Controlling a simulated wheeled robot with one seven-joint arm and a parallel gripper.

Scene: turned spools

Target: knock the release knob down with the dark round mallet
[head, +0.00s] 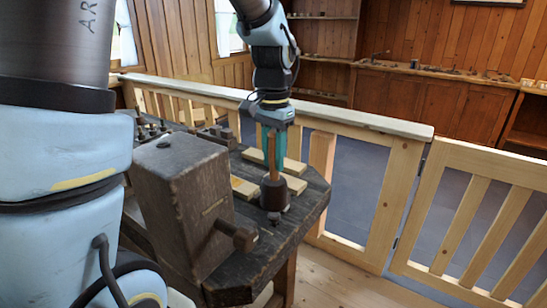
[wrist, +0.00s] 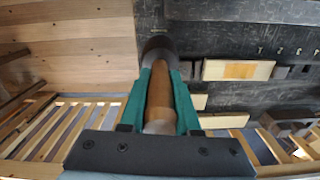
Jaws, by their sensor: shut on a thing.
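My gripper (head: 272,152) has teal fingers and is shut on the brown wooden handle of the mallet (head: 274,196). The mallet hangs upright with its dark round head down, over or on the dark bench top near its right edge; I cannot tell whether it touches. In the wrist view the handle lies between the fingers (wrist: 161,90), and the dark head (wrist: 157,47) shows beyond them. A dark knob (head: 243,238) juts sideways from a large dark wooden block, left of and nearer than the mallet. I cannot tell for sure that it is the release knob.
The tall dark block (head: 175,200) stands at the bench's near side. Pale wooden strips (head: 243,187) lie on the bench (head: 308,190) behind the mallet. A light wooden railing (head: 370,122) runs behind the bench. Open floor lies at the front right.

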